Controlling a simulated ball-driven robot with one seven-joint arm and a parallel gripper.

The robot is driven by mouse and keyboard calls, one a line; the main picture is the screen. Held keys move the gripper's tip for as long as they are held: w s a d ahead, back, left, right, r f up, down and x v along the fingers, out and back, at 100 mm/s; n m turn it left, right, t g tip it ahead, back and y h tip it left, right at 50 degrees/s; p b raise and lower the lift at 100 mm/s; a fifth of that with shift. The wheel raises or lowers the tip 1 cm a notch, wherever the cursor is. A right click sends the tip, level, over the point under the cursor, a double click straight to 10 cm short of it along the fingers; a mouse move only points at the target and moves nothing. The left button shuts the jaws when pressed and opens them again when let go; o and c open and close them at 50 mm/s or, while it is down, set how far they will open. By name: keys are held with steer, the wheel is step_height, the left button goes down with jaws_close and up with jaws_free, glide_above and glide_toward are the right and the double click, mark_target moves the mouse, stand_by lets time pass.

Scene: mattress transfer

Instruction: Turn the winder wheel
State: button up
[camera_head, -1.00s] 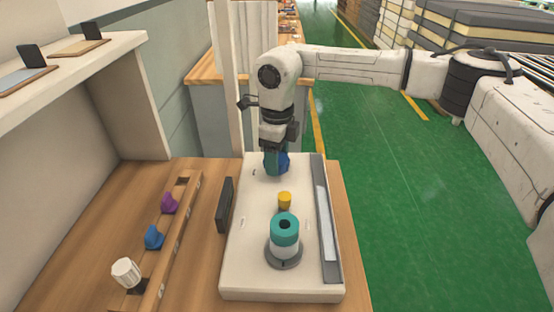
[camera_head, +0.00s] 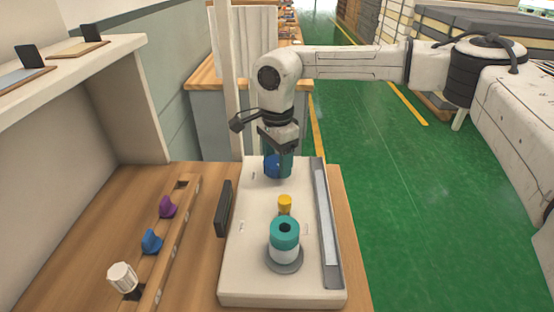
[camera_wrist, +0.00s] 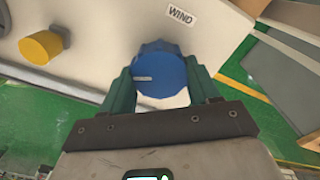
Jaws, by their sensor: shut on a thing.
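The winder wheel is a blue ridged knob (camera_wrist: 160,75) with a pale mark on its face, beside a "WIND" label (camera_wrist: 181,15) in the wrist view. In the head view the wheel (camera_head: 272,166) is at the far end of the white machine (camera_head: 240,275), partly hidden by my gripper. My gripper (camera_wrist: 161,92) has its two green fingers shut on the wheel, one on each side. In the head view my gripper (camera_head: 278,165) reaches down onto it from above. The pale mark points left in the wrist view.
A yellow knob (camera_head: 285,204) and a teal-and-white spool (camera_head: 285,240) on a grey base stand nearer on the machine. A wooden rack (camera_head: 165,258) at left holds purple (camera_head: 168,207), blue (camera_head: 152,241) and white (camera_head: 122,277) pieces. Green floor (camera_head: 400,200) is open at right.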

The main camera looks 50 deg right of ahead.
mark_target(277, 161)
steer(key=n, duration=0.4)
steer(key=shift+w+r+n, duration=0.1)
steer(key=shift+n, duration=2.2)
steer(key=o, duration=1.1)
steer(key=shift+c, duration=0.2)
step_height(277, 161, up, 11)
steer(key=shift+f, duration=0.2)
